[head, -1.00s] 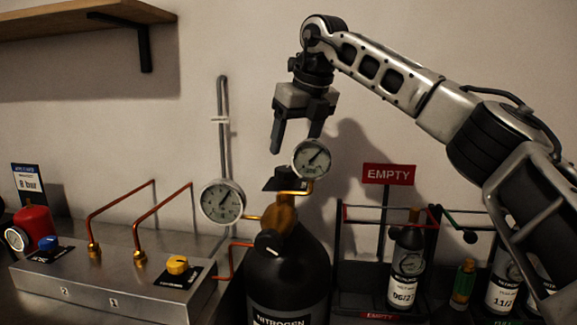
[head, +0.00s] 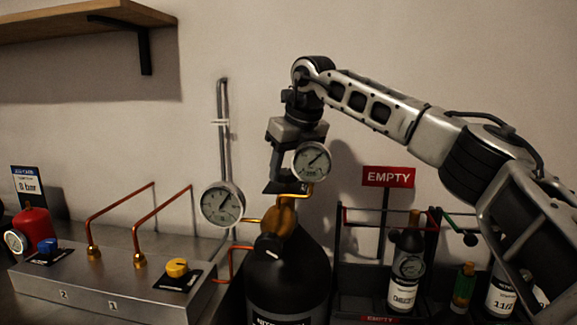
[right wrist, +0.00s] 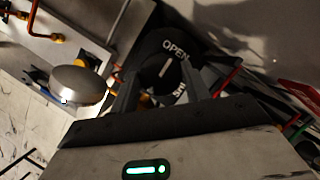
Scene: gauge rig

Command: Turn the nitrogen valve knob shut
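The nitrogen cylinder (head: 287,285) is black with a brass valve body (head: 280,218) on top. A black label plate (head: 279,187) sits above the valve body. In the right wrist view the black round knob (right wrist: 164,72) has a white line, and the dial plate (right wrist: 172,45) around it reads OPEN, with a partly hidden second word. My right gripper (right wrist: 160,92) points down over the knob, one finger on each side, open; I cannot tell whether the fingers touch it. In the head view a gauge partly hides the gripper (head: 285,170) and the knob. My left gripper is not in view.
A small gauge (head: 313,162) stands close beside my right gripper, and a larger gauge (head: 222,204) is to the left. A second black knob (head: 267,246) is on the cylinder's front. A metal panel (head: 110,285) with copper pipes lies left; an EMPTY sign (head: 388,177) and bottle rack are right.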

